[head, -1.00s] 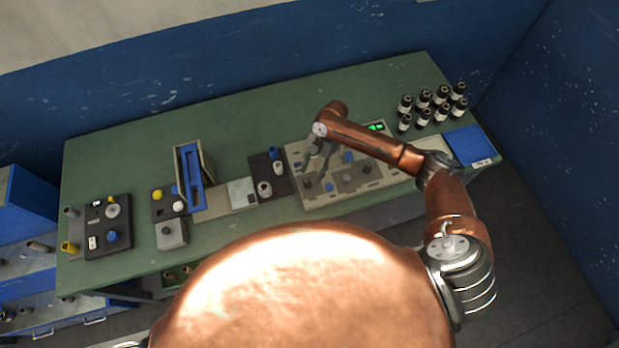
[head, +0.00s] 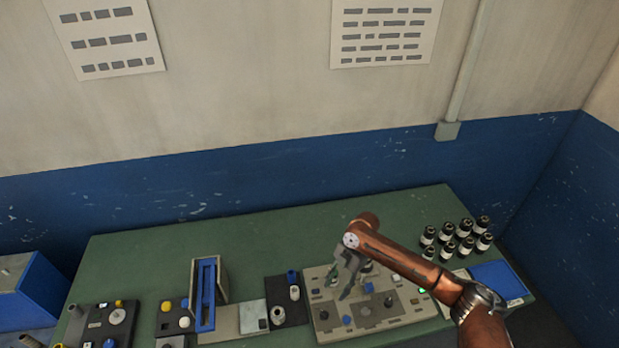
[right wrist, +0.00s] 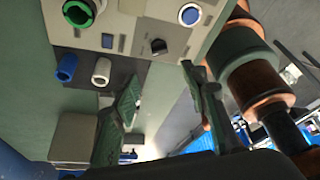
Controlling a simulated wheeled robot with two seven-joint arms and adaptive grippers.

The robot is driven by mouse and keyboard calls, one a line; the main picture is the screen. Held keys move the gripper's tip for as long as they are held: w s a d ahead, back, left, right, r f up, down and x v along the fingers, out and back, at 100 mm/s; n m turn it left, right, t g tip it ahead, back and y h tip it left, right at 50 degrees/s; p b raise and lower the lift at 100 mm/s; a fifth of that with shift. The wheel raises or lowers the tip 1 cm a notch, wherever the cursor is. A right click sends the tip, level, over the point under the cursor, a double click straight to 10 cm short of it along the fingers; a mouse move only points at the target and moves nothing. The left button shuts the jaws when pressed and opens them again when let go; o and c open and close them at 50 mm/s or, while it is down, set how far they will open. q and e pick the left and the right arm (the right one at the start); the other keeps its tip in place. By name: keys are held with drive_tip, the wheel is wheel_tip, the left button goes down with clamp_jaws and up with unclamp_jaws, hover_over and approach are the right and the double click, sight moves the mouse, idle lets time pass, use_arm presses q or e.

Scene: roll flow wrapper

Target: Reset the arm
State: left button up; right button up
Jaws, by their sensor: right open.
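My right arm (head: 405,264) reaches in from the right over the bench. Its gripper (head: 350,284) hangs over the left part of a beige control panel (head: 408,317). The gripper is open with nothing between its fingers. In the right wrist view the two fingers (right wrist: 158,90) stand apart, and the panel (right wrist: 120,14) shows at the top with a green ring, a blue button and a black knob. I cannot tell whether the fingertips touch the panel. My left gripper is out of view.
A blue slotted holder (head: 206,300) stands mid-bench. A dark plate (head: 285,305) with blue and white cylinders is left of the panel. Several black bottles (head: 465,228) and a blue tray (head: 498,281) are at the right. The back of the green bench (head: 270,228) is clear.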

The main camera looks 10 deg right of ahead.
drive_tip(key=shift+f, duration=0.1)
drive_tip(key=s+a+f+m, duration=0.1)
drive_tip(key=s+f, duration=0.1)
drive_tip(key=s+a+f+m, duration=0.1)
drive_tip(key=s, duration=0.1)
drive_tip(key=s+a+f+m, duration=0.1)
drive_tip(key=s+a+f, duration=0.1)
drive_tip(key=shift+s+f+t+y, duration=0.1)
drive_tip(key=shift+f+t+y, duration=0.25)
drive_tip(key=shift+t+y, duration=0.05)
drive_tip(key=s+m, duration=0.1)
drive_tip(key=m, duration=0.1)
drive_tip(key=s+f+m+t, duration=0.1)
drive_tip(key=s, duration=0.1)
drive_tip(key=s+f+m+t, duration=0.1)
drive_tip(key=s+m, duration=0.1)
drive_tip(key=shift+s+a+m, duration=0.15)
drive_tip(key=shift+m, duration=0.15)
drive_tip(key=s+d+r+m+t+h, duration=0.3)
drive_tip(key=s+d+m+h, duration=0.2)
drive_tip(key=s+d+m, duration=1.4)
wheel_tip(320, 180, down, 35)
drive_tip(key=n+g+b, duration=0.1)
drive_tip(key=n+b, duration=0.3)
drive_tip(key=b, duration=0.2)
drive_tip(key=s+f+g+b, duration=0.1)
drive_tip(key=s+f+b, duration=0.3)
drive_tip(key=s+f, duration=1.5)
wheel_tip(320, 180, down, 3)
drive_tip(key=shift+s+d+f, duration=0.2)
